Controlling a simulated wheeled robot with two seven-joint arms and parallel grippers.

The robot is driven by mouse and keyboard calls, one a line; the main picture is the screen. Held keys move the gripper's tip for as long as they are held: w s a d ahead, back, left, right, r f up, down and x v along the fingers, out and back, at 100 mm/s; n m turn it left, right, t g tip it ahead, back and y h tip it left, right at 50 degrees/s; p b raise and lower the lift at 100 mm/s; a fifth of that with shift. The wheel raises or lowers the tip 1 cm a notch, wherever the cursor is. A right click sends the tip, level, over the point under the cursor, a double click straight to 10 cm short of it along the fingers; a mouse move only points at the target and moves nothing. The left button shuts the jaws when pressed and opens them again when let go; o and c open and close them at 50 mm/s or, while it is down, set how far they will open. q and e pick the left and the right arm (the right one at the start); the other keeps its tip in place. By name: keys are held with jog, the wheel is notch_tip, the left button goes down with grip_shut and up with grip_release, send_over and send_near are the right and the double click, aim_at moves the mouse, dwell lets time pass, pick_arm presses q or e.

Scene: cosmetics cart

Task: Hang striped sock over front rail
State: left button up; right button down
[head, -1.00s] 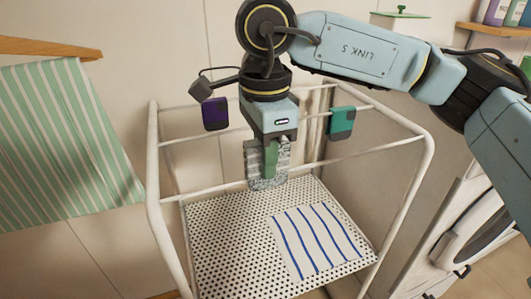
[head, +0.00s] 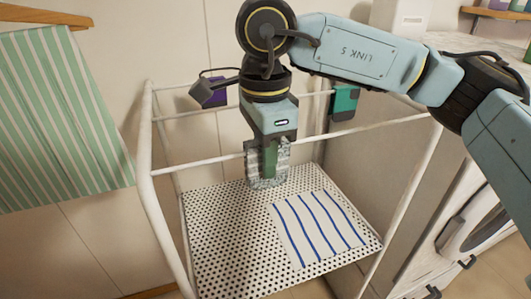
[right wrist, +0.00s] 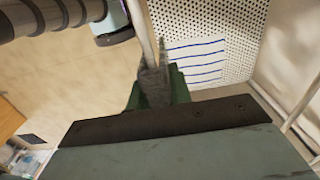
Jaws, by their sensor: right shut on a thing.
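My right gripper (head: 268,172) points down at the front rail (head: 380,131) of the white wire rack. It is shut on a grey, striped-looking sock (head: 283,158), which shows on both sides of its green finger in the head view. The sock overlaps the rail in the picture, with its lower end below the rail line. In the right wrist view the grey sock (right wrist: 153,88) sits between the green fingers, at the end of the pale rail (right wrist: 146,35). I cannot tell whether it touches or straddles the rail. My left gripper is not in view.
The perforated shelf (head: 220,240) carries a flat white cloth with blue stripes (head: 318,230). A purple item (head: 216,92) and a teal item (head: 343,101) are on the rear rails. A green-striped towel (head: 60,115) hangs at left. A white appliance (head: 480,225) stands at right.

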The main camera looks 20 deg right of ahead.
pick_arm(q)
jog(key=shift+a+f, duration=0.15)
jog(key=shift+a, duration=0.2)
pick_arm(e)
jog(key=shift+f, duration=0.15)
jog(key=c, duration=1.2)
grip_release()
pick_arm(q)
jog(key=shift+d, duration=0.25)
